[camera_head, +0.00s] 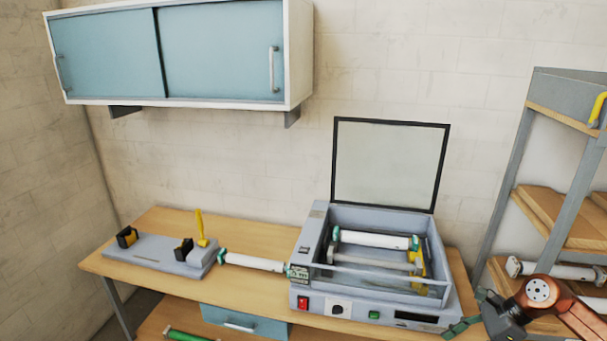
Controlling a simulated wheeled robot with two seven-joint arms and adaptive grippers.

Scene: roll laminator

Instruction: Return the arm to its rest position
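My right arm, copper-orange, comes in at the bottom right corner. Its dark gripper (484,318) is beside the front right corner of the laminator (375,305); dark green parts show at its tip, and I cannot tell whether the fingers are open or hold anything. My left gripper is out of view. The laminator's framed lid (390,165) stands open. Inside lie a white roller (375,239) with green ends and a greyer roller (372,258) below it, with a yellow part (418,266) at the right.
A white roller (253,262) lies on the wooden table (160,222) between the laminator and a grey stand (150,254) with black holders and a yellow lever (201,228). A shelf rack (555,218) with rollers stands close at the right. A wall cabinet (180,52) hangs above.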

